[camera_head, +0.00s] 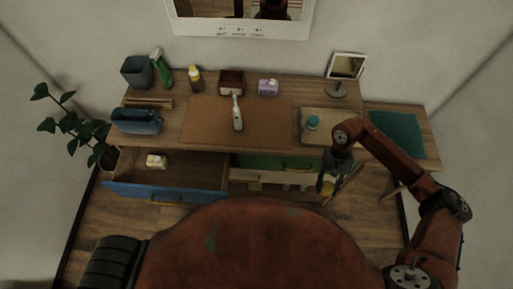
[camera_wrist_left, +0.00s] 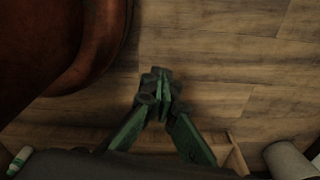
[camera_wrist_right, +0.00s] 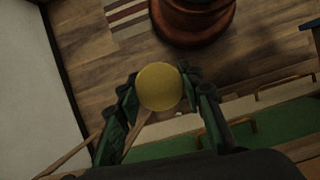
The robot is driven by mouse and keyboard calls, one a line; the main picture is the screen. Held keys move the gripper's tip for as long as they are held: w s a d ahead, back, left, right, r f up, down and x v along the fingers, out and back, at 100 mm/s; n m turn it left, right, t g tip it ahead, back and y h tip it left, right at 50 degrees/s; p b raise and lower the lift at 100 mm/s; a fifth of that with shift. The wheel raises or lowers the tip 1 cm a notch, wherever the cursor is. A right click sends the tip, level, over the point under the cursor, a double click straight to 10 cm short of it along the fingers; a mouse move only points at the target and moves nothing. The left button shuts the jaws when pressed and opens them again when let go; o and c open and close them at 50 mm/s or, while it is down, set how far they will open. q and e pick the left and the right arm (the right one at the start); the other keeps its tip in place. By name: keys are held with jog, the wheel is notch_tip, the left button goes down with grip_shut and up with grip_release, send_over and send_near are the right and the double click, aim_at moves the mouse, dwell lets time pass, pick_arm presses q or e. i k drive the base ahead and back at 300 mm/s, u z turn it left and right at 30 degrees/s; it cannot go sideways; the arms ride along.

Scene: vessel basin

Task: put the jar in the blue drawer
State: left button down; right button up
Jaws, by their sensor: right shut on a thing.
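The jar, with a round yellow top (camera_wrist_right: 159,86), is between the fingers of my right gripper (camera_wrist_right: 158,88) in the right wrist view. My right gripper (camera_head: 328,182) is shut on it and holds it in front of the table's right part, above the floor. The blue drawer (camera_head: 165,192) is pulled open at the table's left side, well to the left of the jar. A small pale block-like thing (camera_head: 156,161) lies inside it, and much bare drawer floor shows. My left gripper (camera_wrist_left: 158,92) has its fingertips together with nothing between them; it is hidden in the head view.
A green drawer (camera_head: 276,161) is in the middle of the table front. On top are a blue case (camera_head: 137,121), a brown mat (camera_head: 205,115) with an electric toothbrush (camera_head: 238,118), and a tray (camera_head: 343,115) with a teal-topped thing (camera_head: 313,122). A plant (camera_head: 75,125) stands at the left.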

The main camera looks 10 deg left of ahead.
aim_at(190, 174)
jog(key=k, duration=0.35)
jog(key=u, duration=2.7)
jog(key=i, duration=2.3)
jog(key=z, duration=3.2)
